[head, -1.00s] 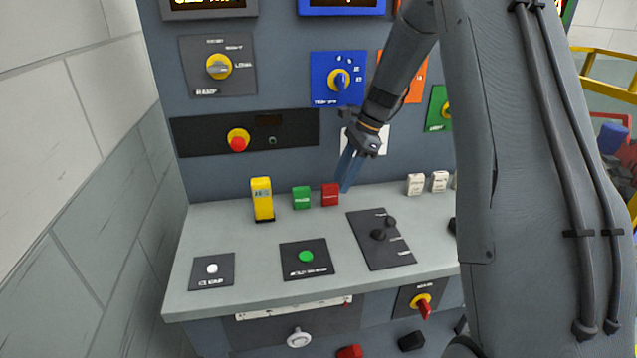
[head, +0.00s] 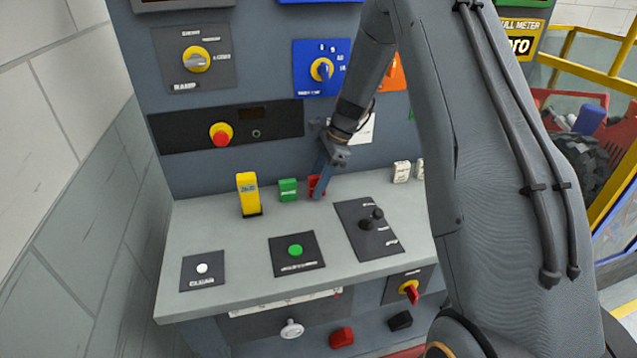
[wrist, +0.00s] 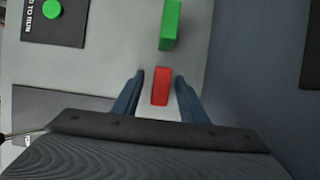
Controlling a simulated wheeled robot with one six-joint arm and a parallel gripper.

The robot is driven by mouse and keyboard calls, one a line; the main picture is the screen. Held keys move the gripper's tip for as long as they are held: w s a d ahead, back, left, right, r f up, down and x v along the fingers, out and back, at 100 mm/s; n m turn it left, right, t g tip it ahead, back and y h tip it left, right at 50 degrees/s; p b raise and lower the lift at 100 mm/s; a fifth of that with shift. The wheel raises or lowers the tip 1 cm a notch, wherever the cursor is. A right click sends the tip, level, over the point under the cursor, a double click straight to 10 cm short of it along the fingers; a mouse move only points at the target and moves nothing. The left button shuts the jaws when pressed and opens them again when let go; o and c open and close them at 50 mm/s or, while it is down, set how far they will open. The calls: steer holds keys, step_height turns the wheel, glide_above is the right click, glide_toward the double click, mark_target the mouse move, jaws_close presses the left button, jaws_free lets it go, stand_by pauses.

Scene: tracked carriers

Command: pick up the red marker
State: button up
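The red marker (head: 316,184) is a small red block on the grey console ledge, partly hidden behind my gripper in the head view. In the wrist view the red marker (wrist: 160,86) lies between the two blue fingers, with a gap on each side. My gripper (wrist: 159,88) is open, its fingertips on either side of the marker. In the head view my gripper (head: 321,178) points down at the marker from above. I cannot tell how far down the fingers reach.
A green block (head: 288,190) stands just left of the red marker, and a yellow block (head: 248,194) is further left. White blocks (head: 402,172) stand to the right. A joystick panel (head: 366,229) and a green button panel (head: 297,254) lie on the ledge in front.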

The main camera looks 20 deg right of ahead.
steer(key=shift+f, duration=0.35)
steer(key=shift+c, duration=0.4)
jaws_close()
steer(key=shift+r, duration=0.2)
